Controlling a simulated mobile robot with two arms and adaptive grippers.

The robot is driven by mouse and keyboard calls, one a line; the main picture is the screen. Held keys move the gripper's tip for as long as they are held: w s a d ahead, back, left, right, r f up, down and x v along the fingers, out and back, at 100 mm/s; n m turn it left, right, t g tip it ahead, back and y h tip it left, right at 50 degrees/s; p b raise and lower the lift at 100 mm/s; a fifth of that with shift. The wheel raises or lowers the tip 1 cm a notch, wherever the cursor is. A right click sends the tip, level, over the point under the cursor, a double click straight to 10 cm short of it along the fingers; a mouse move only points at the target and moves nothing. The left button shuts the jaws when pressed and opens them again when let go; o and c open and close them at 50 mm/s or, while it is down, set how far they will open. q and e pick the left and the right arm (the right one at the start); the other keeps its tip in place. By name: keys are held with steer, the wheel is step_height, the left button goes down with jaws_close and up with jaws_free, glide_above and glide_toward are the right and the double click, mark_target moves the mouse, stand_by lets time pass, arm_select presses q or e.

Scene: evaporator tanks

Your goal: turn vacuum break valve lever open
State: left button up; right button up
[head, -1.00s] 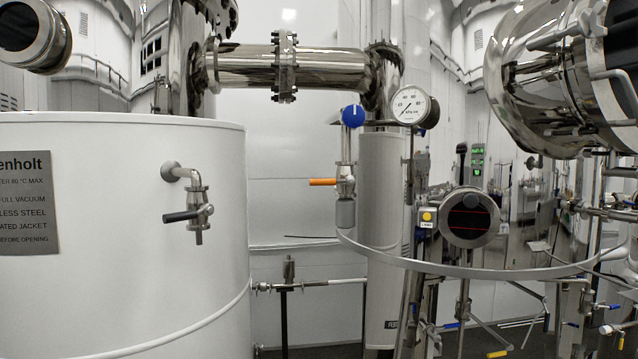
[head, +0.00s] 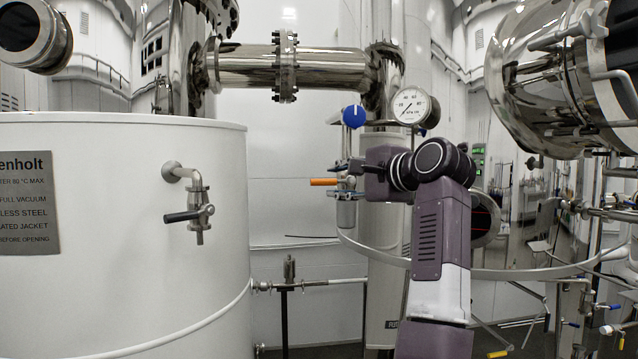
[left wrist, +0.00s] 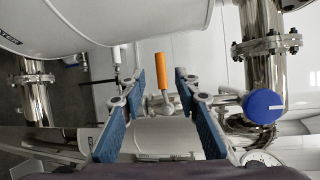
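The vacuum break valve's orange lever (head: 323,182) sticks out level to the left in the head view, below a round blue knob (head: 354,116). My left gripper (head: 341,180) is at the valve and hides most of its body. In the left wrist view my left gripper (left wrist: 160,82) is open, its two blue-padded fingers apart. The orange lever (left wrist: 161,72) shows in the gap between them, with space on both sides. I cannot tell whether the lever lies within finger reach in depth. My right gripper is out of view.
A pressure gauge (head: 411,106) sits just above my left arm. A white tank (head: 110,290) with a black-handled tap (head: 190,214) stands at the left. A curved metal rail (head: 530,273) runs below the valve. Steel pipe (head: 325,67) crosses above.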

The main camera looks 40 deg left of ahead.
mark_target(321, 182)
arm_select(q)
steer(key=p+x, duration=0.3)
steer(key=x, duration=0.4)
steer(key=shift+a, duration=0.35)
steer(key=shift+c, duration=0.4)
jaws_close()
